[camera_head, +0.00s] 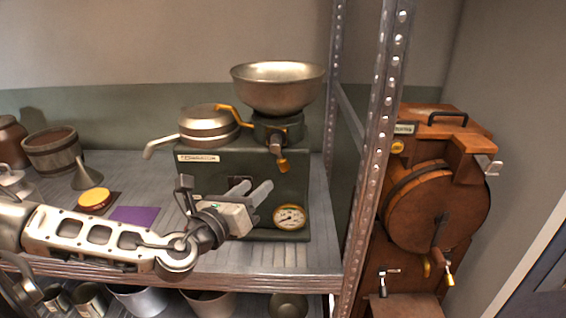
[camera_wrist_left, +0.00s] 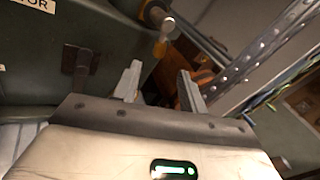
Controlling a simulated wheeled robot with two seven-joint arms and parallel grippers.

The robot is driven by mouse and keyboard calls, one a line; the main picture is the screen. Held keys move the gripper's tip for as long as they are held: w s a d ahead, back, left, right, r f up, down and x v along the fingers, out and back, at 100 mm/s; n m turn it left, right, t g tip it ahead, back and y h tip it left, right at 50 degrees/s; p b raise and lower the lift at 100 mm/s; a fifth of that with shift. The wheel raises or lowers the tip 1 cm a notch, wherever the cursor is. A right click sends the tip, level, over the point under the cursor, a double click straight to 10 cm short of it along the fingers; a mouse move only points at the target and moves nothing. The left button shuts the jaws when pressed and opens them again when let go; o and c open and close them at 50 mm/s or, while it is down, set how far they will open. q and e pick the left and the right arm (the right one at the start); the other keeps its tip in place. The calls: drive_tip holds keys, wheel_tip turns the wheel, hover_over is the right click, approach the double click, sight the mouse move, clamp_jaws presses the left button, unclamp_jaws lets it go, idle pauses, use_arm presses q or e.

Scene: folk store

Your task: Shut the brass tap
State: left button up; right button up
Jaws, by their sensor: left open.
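The brass tap (camera_head: 277,150) sits under the wide metal bowl (camera_head: 277,88) on top of a dark green machine (camera_head: 290,195). A brass lever (camera_head: 228,114) reaches out to the left from it, and a brass-tipped part hangs down in front. My left gripper (camera_head: 258,188) is open and empty, in front of the machine and below the tap. In the left wrist view, what looks like the tap's hanging part (camera_wrist_left: 160,48) shows beyond and between the open fingers (camera_wrist_left: 160,72), apart from them. My right gripper is not in view.
A lidded metal pan with a spout (camera_head: 208,125) stands on the machine's left. A round gauge (camera_head: 289,217) is low on its front. A perforated shelf post (camera_head: 375,150) rises to the right, with a wooden drum machine (camera_head: 435,205) beyond. Purple cloth (camera_head: 135,215) lies on the shelf.

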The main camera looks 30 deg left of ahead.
sight(280, 166)
use_arm(q)
drive_tip(key=w, duration=0.4)
drive_tip(key=w+p, duration=0.1)
drive_tip(key=w, duration=0.7)
drive_tip(key=shift+w+a+p, duration=0.15)
drive_tip(key=shift+a+p, duration=0.15)
drive_tip(key=shift+p, duration=0.1)
clamp_jaws()
